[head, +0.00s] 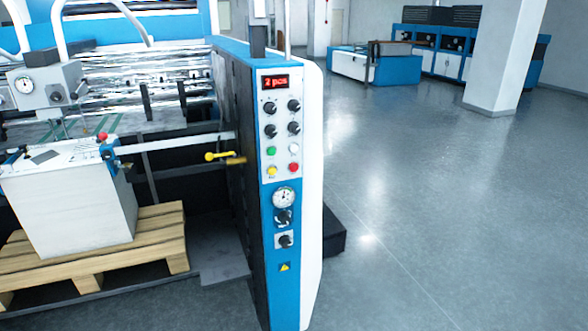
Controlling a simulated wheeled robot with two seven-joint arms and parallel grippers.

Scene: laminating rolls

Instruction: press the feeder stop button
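The control panel (282,128) is on the blue and white end face of the machine, in the middle of the head view. Below the knobs are a green button (271,151), a white button (294,149), a yellow button (272,171) and a red button (294,167). Their labels are too small to read, so I cannot tell which is marked as feeder stop. Neither of my grippers is in view.
A paper stack (75,212) stands on a wooden pallet (155,235) at the left. A red knob (102,136) and a yellow-handled lever (222,156) are near it. A round gauge (284,197) is below the buttons. Open grey floor (450,210) lies to the right.

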